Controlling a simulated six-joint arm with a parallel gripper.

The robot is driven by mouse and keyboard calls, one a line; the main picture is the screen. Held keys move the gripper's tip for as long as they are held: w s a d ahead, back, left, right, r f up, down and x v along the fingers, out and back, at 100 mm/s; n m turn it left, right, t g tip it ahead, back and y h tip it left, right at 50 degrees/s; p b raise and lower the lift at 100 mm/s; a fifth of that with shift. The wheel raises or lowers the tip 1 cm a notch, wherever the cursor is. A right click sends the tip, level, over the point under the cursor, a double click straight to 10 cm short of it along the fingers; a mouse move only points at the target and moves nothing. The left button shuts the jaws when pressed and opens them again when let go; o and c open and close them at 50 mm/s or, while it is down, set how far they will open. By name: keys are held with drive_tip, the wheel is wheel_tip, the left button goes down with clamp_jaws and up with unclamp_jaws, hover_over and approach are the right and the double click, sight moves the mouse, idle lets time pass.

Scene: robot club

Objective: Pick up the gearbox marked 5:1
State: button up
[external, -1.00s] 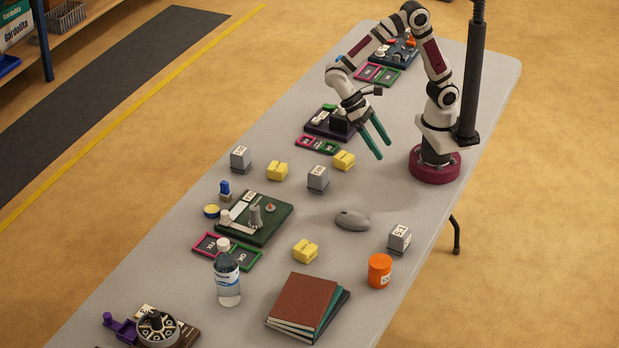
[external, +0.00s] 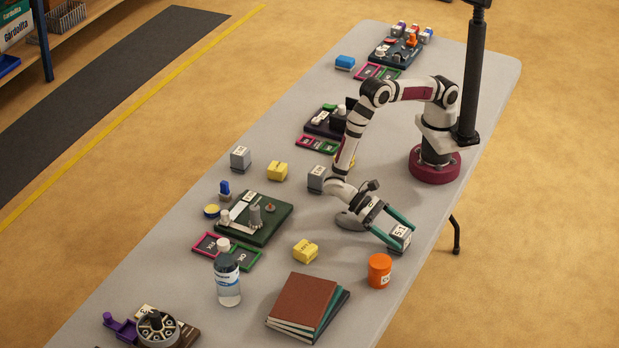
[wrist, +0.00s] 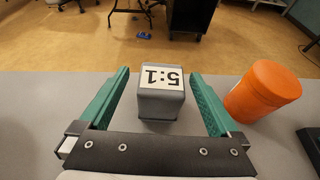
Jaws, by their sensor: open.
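The gearbox marked 5:1 (external: 400,235) is a grey block with a white label on top, standing near the right edge of the table. In the wrist view the gearbox (wrist: 162,92) stands upright between my fingers, its 5:1 label readable. My gripper (external: 398,233) is open, with one green finger on each side of the gearbox. In the wrist view my gripper (wrist: 163,92) shows a gap between each finger and the block. The lower part of the gearbox is partly hidden by a finger in the external view.
An orange jar (external: 380,270) stands close by the gearbox and also shows just right of my right finger in the wrist view (wrist: 264,91). Other grey blocks (external: 240,158), yellow blocks (external: 305,250) and stacked books (external: 304,303) lie farther off.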

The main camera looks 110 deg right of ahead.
sight(408, 239)
drive_tip(key=x, duration=0.3)
drive_tip(key=shift+s+a, duration=0.1)
drive_tip(key=shift+a, duration=0.1)
clamp_jaws()
